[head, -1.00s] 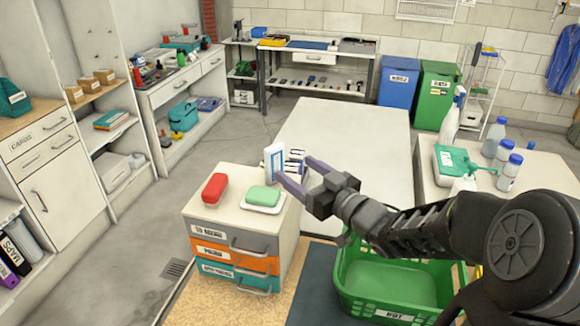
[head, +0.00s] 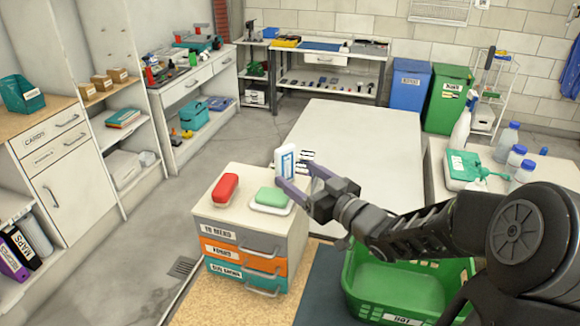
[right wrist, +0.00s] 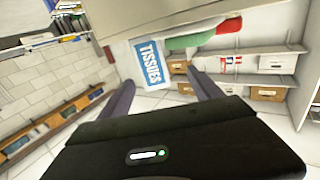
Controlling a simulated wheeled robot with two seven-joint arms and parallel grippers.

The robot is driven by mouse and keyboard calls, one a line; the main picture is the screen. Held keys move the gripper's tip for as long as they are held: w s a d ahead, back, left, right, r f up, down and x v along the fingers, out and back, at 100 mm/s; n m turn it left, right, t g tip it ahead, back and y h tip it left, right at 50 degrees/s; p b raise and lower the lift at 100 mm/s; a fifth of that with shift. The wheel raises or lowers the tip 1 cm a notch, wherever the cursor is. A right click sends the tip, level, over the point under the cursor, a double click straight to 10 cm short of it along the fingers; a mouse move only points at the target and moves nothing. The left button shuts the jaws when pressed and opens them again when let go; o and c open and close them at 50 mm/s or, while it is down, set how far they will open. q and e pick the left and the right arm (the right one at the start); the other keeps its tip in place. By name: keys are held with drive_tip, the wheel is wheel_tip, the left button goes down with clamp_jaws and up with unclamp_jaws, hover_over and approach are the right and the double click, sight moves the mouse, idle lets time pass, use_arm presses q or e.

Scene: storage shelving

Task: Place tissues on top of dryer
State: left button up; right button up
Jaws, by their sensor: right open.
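The tissues (head: 285,159) are a small white and blue pack standing upright at the back right of the small drawer unit's top. In the right wrist view the pack, labelled TISSUES (right wrist: 150,65), shows beyond and between my fingers. My right gripper (head: 293,180) is at the right edge of the drawer unit, close to the pack. Its purple fingers are apart and nothing is held. The right wrist view also shows the open fingers (right wrist: 160,95). My left gripper is not in view. I cannot make out a dryer.
A red case (head: 225,188) and a green soap bar on a white dish (head: 270,198) sit on the drawer unit (head: 235,215) beside the tissues. A green basket (head: 400,290) stands below my right arm.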

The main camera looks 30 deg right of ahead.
sight(285, 165)
drive_tip(key=shift+s+d+h, duration=0.15)
drive_tip(key=shift+d+h, duration=0.15)
drive_tip(key=shift+d, duration=0.4)
drive_tip(key=shift+w+a+f, duration=0.1)
drive_tip(key=shift+w+a, duration=0.1)
drive_tip(key=shift+w, duration=1.15)
drive_tip(key=shift+p, duration=0.3)
